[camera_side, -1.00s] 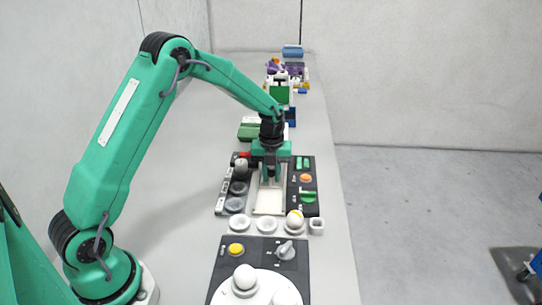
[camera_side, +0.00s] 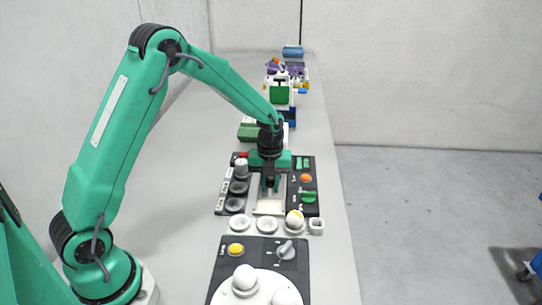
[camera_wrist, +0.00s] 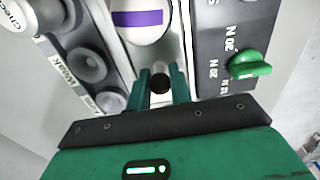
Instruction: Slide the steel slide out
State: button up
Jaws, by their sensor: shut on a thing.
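My gripper (camera_wrist: 161,88) is shut on a small dark round knob (camera_wrist: 160,82), seen between its two green fingertips in the wrist view. A pale, shiny strip, which looks like the steel slide (camera_wrist: 174,56), lies just beyond the knob. How the knob joins it is partly hidden by the fingers. In the side view my gripper (camera_side: 269,190) is low over the pale tray-like recess (camera_side: 269,208) in the middle of the dark panel. The fingers and wrist hide the far part of this recess.
A white egg with a purple band (camera_wrist: 138,20) lies ahead of the gripper. Dark round cups (camera_wrist: 88,66) stand at its left; a green knob (camera_wrist: 250,65) is at its right.

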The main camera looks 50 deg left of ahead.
jog(key=shift+s+d, duration=1.3)
jog(key=shift+d, duration=0.05)
jog(key=o, duration=0.8)
jog(key=shift+r, duration=3)
jog(key=shift+r, duration=4.05)
